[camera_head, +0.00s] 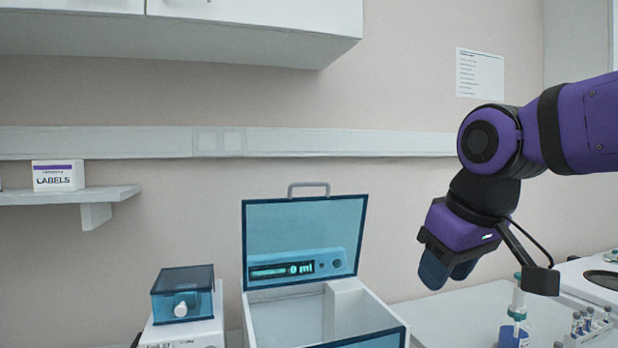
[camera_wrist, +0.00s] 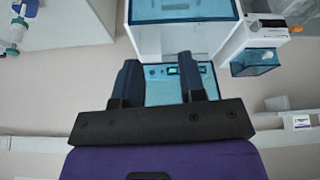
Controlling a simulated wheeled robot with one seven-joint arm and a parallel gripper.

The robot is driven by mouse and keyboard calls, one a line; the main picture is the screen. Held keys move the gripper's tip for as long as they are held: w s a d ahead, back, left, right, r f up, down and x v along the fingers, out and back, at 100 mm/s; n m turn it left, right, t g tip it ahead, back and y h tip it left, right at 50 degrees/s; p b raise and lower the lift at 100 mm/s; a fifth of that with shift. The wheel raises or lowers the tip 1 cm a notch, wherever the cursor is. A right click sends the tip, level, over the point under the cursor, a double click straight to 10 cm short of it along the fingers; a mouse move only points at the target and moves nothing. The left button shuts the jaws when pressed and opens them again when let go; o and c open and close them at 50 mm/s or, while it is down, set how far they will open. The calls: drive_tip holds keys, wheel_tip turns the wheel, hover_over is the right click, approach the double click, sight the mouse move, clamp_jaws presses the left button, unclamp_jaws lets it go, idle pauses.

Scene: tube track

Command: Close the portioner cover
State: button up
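The portioner (camera_head: 338,310) is a white box with a blue-edged front, on the counter at lower centre in the head view. Its clear blue cover (camera_head: 284,228) stands raised at the back, with a grey handle (camera_head: 309,186) on its top edge. A lit "0 ml" display (camera_head: 290,269) shows through the cover. My gripper (camera_head: 448,282) hangs to the right of the portioner, pointing down and apart from it. In the wrist view its two fingers (camera_wrist: 160,72) are spread with nothing held between them, and the portioner (camera_wrist: 153,42) lies beyond them. The cover's hinge is not clear.
A smaller device (camera_head: 183,292) with a blue lid stands left of the portioner. A dispenser bottle (camera_head: 514,325) and a rack of vials (camera_head: 590,328) stand at lower right. A wall shelf (camera_head: 75,194) holds a labels box (camera_head: 58,176). The air above the portioner is clear below the wall cabinet (camera_head: 200,35).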

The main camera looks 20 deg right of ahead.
drive_tip(key=w+a+r+n+g, duration=0.1)
drive_tip(key=w+r+n, duration=0.3)
drive_tip(key=w+r, duration=0.45)
drive_tip(key=w+a+r+n+g, duration=0.1)
drive_tip(key=w+r+n, duration=0.35)
drive_tip(key=w, duration=0.75)
drive_tip(key=w+a+r+n+g, duration=0.15)
drive_tip(key=w+r+n, duration=0.25)
drive_tip(key=w+r, duration=0.45)
drive_tip(key=w+a+f+n+g, duration=0.1)
drive_tip(key=w+a+f+n, duration=0.2)
drive_tip(key=w, duration=0.6)
drive_tip(key=shift+n, duration=0.45)
drive_tip(key=shift+w+a+f, duration=0.1)
drive_tip(key=shift+w+f, duration=0.05)
drive_tip(key=shift+f, duration=2.2)
drive_tip(key=shift+w+a+f, duration=0.1)
drive_tip(key=shift+w+f, duration=0.05)
drive_tip(key=shift+f, duration=2.2)
clamp_jaws()
